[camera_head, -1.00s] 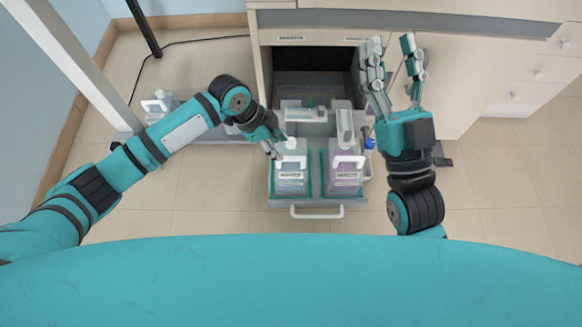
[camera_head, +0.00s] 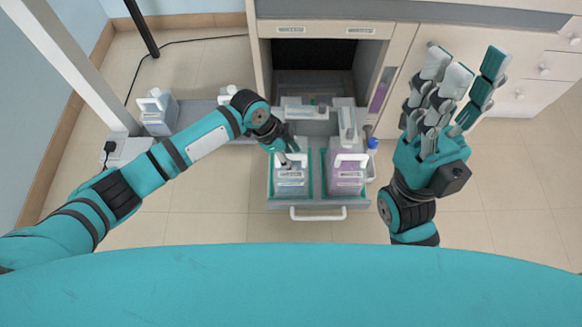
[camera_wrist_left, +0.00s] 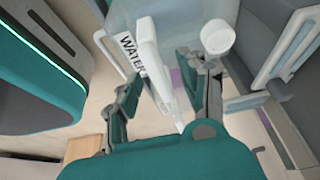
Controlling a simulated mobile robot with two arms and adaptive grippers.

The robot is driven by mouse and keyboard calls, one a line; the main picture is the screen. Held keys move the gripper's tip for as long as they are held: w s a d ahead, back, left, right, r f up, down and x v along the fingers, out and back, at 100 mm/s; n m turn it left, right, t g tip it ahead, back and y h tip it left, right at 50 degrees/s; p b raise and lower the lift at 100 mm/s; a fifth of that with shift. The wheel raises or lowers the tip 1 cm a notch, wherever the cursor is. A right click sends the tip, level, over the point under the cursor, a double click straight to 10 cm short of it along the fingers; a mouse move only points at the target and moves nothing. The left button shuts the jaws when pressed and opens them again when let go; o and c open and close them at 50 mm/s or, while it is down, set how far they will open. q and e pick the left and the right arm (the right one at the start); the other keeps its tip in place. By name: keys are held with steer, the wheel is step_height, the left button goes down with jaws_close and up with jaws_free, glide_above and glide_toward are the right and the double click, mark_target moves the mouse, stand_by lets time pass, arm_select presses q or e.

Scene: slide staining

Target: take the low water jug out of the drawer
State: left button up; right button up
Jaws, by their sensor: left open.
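The water jug (camera_head: 291,182), with clear walls, a white handle and a label, stands in the left front place of the open drawer (camera_head: 318,203). In the left wrist view the jug (camera_wrist_left: 180,18) shows its "WATER" label, its handle and a white cap. My left gripper (camera_head: 288,156) is open at the top of the jug, by its handle. In the wrist view the handle lies between the open fingers (camera_wrist_left: 165,88); contact cannot be told. The liquid level is hard to see. My right gripper (camera_head: 470,75) is open and empty, right of the drawer.
A jug with pinkish liquid (camera_head: 345,183) stands just right of the water jug. Behind them are more containers, and a blue-capped bottle (camera_head: 372,146) is at the right. The drawer's white handle (camera_head: 318,215) faces me. Other jugs (camera_head: 157,112) stand at the left.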

arm_select(q)
steer(key=shift+d+f, duration=0.15)
steer(key=shift+f, duration=0.2)
jaws_close()
steer(key=shift+r, duration=0.1)
